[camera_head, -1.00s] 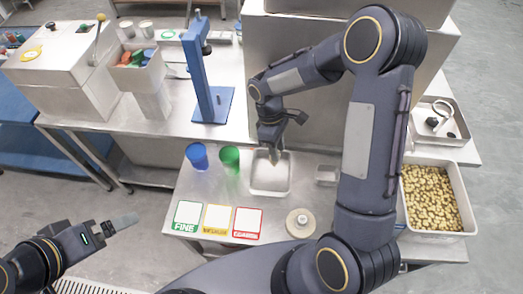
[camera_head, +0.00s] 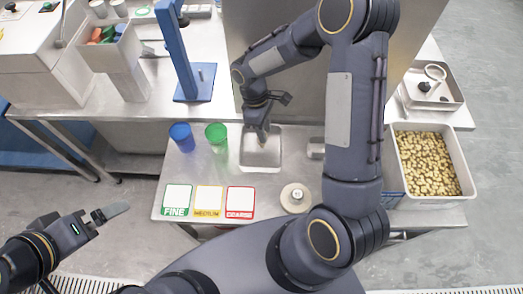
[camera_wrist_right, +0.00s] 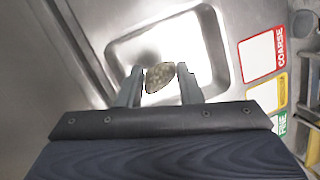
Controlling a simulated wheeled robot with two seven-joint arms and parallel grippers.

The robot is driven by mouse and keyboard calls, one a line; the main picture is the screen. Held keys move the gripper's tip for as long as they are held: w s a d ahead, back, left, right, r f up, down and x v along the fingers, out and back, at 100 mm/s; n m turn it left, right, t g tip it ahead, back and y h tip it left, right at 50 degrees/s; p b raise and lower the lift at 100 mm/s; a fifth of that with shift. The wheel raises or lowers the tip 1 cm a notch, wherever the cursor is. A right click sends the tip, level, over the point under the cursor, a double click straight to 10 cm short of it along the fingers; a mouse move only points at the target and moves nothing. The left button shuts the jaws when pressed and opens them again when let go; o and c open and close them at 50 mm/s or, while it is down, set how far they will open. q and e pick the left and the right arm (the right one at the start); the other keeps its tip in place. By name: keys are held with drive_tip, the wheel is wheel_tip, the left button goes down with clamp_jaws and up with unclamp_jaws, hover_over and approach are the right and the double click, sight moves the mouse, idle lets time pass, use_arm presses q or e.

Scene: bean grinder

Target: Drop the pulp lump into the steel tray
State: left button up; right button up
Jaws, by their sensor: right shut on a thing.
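The pulp lump (camera_wrist_right: 160,76) is a speckled tan-brown piece between the fingers of my right gripper (camera_wrist_right: 160,84) in the right wrist view. My right gripper (camera_head: 264,142) is shut on it, over the steel tray (camera_head: 260,160). The tray is a shallow rounded-corner pan; its bare floor shows around the lump in the wrist view (camera_wrist_right: 192,88). In the head view the gripper hides the lump. My left gripper (camera_head: 108,213) is at the lower left, away from the table, its fingers seen edge-on.
Blue (camera_head: 181,137) and green (camera_head: 216,133) cups stand left of the tray. Fine, medium and coarse cards (camera_head: 209,201) lie in front, beside a round lid-like piece (camera_head: 296,197). A bin of nuggets (camera_head: 428,163) stands right. A tall steel housing (camera_head: 290,75) rises behind.

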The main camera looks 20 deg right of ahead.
drive_tip(key=o, duration=0.9)
drive_tip(key=p+v, duration=0.5)
drive_tip(key=v, duration=0.2)
drive_tip(key=shift+r, duration=0.4)
drive_tip(key=shift+w, duration=0.1)
drive_tip(key=shift+r, duration=0.1)
drive_tip(key=s+d+r+m+t+y+b, duration=0.2)
drive_tip(key=s+d+r+m+t+y, duration=0.15)
drive_tip(key=s+r+m, duration=0.45)
drive_tip(key=s+a+r+m+t, duration=0.1)
drive_tip(key=s+r+t, duration=0.1)
drive_tip(key=s, duration=0.4)
drive_tip(key=s+a+r+m+t+y+b, duration=0.1)
drive_tip(key=s+r+m+t, duration=0.1)
drive_tip(key=s, duration=0.4)
drive_tip(key=shift+s+a+r+t, duration=0.15)
drive_tip(key=shift+a+r+t, duration=0.25)
drive_tip(key=shift+r+t, duration=0.25)
